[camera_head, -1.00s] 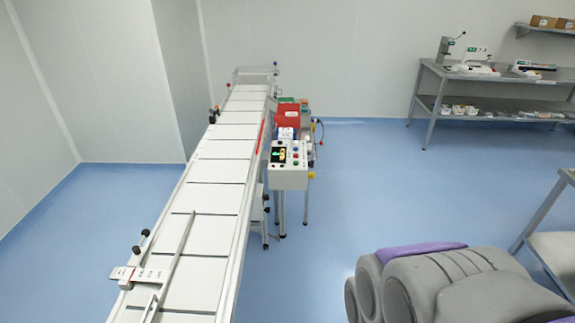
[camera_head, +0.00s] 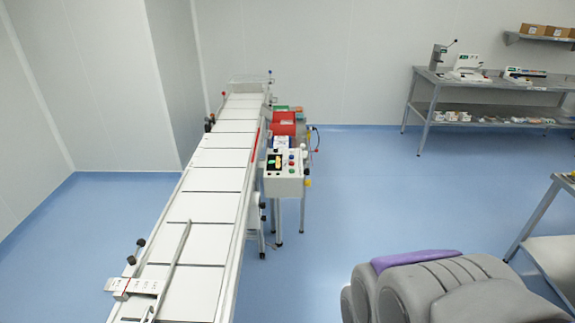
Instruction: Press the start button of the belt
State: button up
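The belt (camera_head: 217,177) is a long white segmented conveyor running from the lower left towards the back wall. Its control box (camera_head: 284,184) is light grey and stands on the belt's right side, past the middle. The box carries a dark display panel (camera_head: 274,162) and several small coloured buttons (camera_head: 292,164), including red, green and blue ones. Which of them is the start button is too small to tell. Part of my own grey and purple body fills the lower right. My gripper is not in view.
A metal guide bar and bracket (camera_head: 136,287) sit over the belt's near left end. Red machine parts (camera_head: 284,128) stand behind the control box. A metal table (camera_head: 486,93) with devices stands at the back right, another table (camera_head: 552,252) at the right edge. The blue floor (camera_head: 360,205) between is clear.

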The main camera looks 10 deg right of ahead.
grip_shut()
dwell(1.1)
